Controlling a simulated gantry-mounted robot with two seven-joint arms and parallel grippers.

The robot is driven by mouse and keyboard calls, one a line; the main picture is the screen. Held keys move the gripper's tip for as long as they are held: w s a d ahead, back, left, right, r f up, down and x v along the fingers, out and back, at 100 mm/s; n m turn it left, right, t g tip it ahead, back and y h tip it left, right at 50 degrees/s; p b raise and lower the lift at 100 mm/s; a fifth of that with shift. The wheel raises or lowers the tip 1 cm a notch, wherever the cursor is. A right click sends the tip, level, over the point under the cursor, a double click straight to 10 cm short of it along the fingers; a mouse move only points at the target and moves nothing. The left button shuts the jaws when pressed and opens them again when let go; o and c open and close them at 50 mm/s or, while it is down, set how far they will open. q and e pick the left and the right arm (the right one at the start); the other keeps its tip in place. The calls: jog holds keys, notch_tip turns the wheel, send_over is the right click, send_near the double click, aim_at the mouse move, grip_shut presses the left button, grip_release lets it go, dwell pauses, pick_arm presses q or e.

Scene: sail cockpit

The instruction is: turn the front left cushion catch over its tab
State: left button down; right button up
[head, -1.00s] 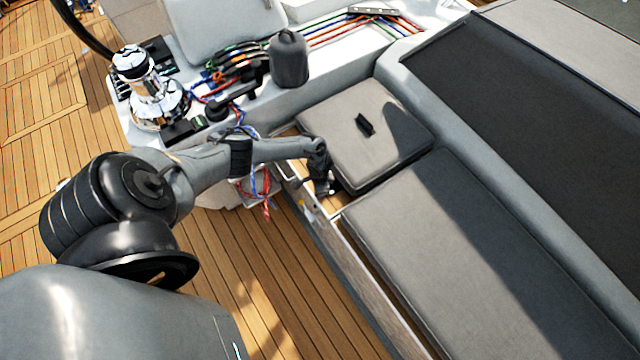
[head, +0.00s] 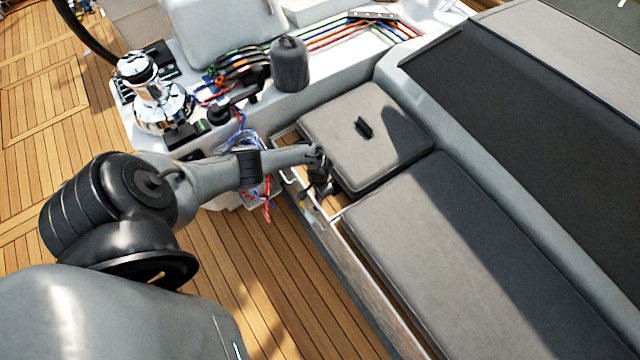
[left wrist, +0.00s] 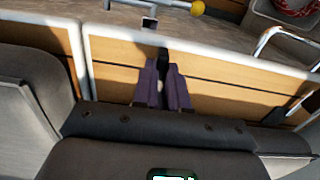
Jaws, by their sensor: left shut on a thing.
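My left gripper (head: 319,186) reaches down into the gap beside the square grey cushion (head: 350,165), at the edge of the seat base. In the left wrist view its two purple-grey fingers (left wrist: 163,88) are closed together on a small piece, which I take to be the front left cushion catch (left wrist: 162,57). Only a dark part of it shows beyond the fingers. The fingers hide most of the catch, and I cannot make out its tab or how far it is turned. My right gripper is not in view.
A long grey cushion (head: 470,250) lies to the right of the square one. A chrome winch (head: 155,95) and loose ropes (head: 265,190) lie left of the seat.

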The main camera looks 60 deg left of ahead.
pick_arm(q)
jog(key=c, duration=1.2)
grip_release()
jog(key=shift+o, duration=0.2)
jog(key=shift+r, duration=0.1)
notch_tip(320, 180, up, 11)
jog(key=p, duration=0.6)
jog(key=shift+f, duration=0.2)
